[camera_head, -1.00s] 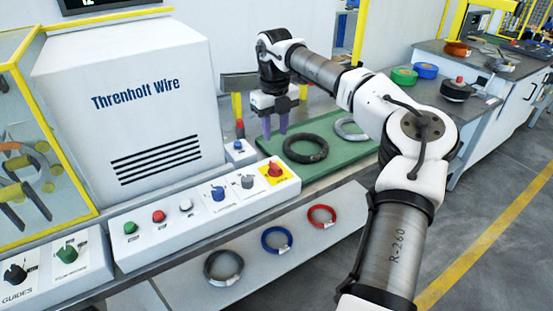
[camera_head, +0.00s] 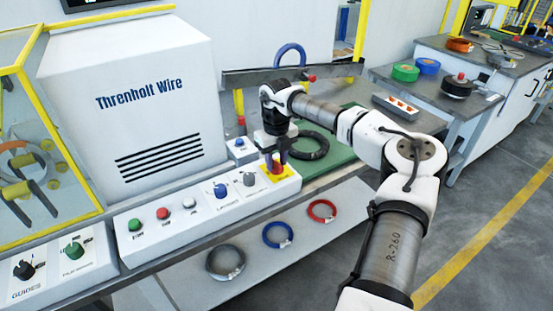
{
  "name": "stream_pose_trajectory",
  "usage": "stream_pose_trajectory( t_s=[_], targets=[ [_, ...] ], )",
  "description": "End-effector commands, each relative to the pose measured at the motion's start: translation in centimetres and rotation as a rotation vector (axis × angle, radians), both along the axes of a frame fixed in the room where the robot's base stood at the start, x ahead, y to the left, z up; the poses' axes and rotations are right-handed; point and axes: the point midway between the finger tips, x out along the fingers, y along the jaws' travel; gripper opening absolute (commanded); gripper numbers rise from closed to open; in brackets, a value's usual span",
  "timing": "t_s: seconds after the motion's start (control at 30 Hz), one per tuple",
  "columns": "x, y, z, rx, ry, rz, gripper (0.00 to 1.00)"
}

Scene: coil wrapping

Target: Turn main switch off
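The main switch (camera_head: 277,170) is a red knob on a yellow plate at the right end of the white control panel (camera_head: 152,243).
A black coil (camera_head: 313,146) lies on the green mat (camera_head: 345,155) behind my gripper. The white Threnholt Wire machine (camera_head: 125,70) stands at left.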

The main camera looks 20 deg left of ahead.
Motion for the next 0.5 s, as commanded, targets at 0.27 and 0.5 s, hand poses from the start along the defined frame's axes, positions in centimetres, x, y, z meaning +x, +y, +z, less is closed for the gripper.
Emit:
stream_pose_trajectory(
  t_s=[0.27, 0.5],
  targets=[
    [-0.01, 0.01, 0.04, 0.0, 0.0, 0.0, 0.0],
    [-0.01, 0.01, 0.05, 0.001, 0.001, 0.011, 0.0]
  ],
)
